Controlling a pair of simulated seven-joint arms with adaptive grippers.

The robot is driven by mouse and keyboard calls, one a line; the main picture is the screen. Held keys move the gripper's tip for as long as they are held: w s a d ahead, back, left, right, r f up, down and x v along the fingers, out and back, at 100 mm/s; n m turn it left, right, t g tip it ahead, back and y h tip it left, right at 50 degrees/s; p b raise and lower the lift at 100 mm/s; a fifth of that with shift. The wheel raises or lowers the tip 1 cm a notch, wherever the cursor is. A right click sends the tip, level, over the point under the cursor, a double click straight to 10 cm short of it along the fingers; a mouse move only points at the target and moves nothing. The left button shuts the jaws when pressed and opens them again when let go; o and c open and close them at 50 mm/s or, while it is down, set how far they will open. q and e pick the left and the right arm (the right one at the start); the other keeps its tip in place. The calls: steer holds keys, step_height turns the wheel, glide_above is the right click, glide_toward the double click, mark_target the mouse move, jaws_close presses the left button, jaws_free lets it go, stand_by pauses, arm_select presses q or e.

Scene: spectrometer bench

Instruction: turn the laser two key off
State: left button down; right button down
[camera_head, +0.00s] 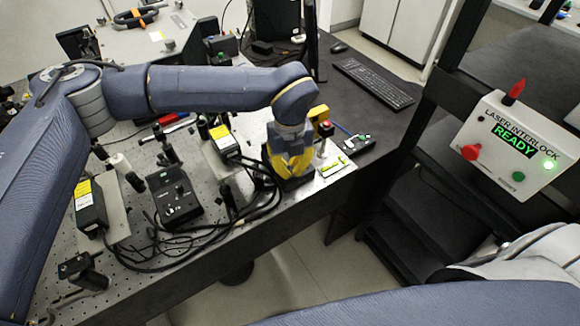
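My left gripper (289,166), with yellow fingers, points down over a black box (292,183) near the table's front edge. The fingers hide most of that box's top, so I cannot see a key there or tell whether the fingers grip anything. A similar black control box (176,197) with small knobs sits to the left. I cannot read which laser each box belongs to. On the right, the white laser interlock panel (511,146) shows "READY" in green with a lit green lamp. My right gripper is out of view.
Black cables (190,247) loop along the front of the perforated bench (130,265). A yellow-labelled laser unit (222,140) and several optical mounts stand close to the left of the gripper. A small board (359,143) lies to its right, and a keyboard (373,84) farther back.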

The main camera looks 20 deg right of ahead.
mark_target(290, 168)
arm_select(q)
steer(key=shift+n, duration=1.6)
steer(key=c, duration=1.6)
jaws_free()
step_height(290, 168, up, 12)
